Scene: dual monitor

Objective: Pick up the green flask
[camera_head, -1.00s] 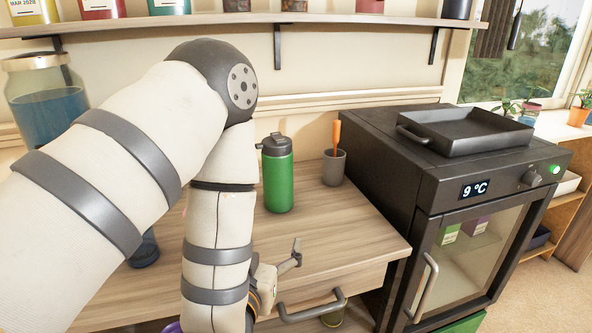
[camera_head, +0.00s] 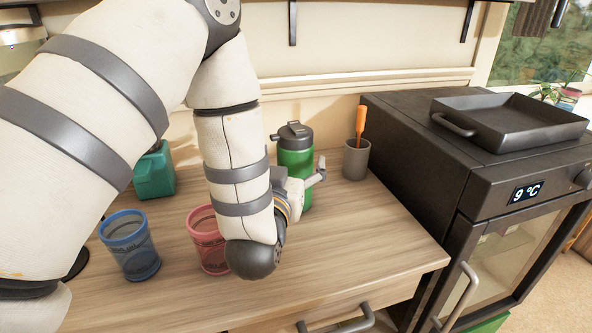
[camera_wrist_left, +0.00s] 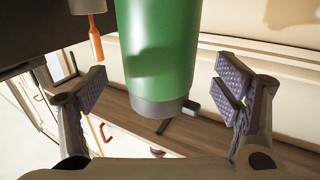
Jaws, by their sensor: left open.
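The green flask (camera_head: 295,160) stands upright on the wooden counter, with a dark lid and carry loop. My left gripper (camera_head: 312,178) is at the flask's near side, and my arm hides part of the flask's left side. In the left wrist view the green flask (camera_wrist_left: 160,55) is between the two open finger pads of my left gripper (camera_wrist_left: 168,92), with a gap on each side. My right gripper is not in view.
A grey cup (camera_head: 356,160) with an orange-handled tool stands right of the flask. A red cup (camera_head: 207,240) and a blue cup (camera_head: 131,246) stand left of it, near a teal container (camera_head: 154,174). A black appliance (camera_head: 440,170) bounds the counter at right. Bare counter lies in front.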

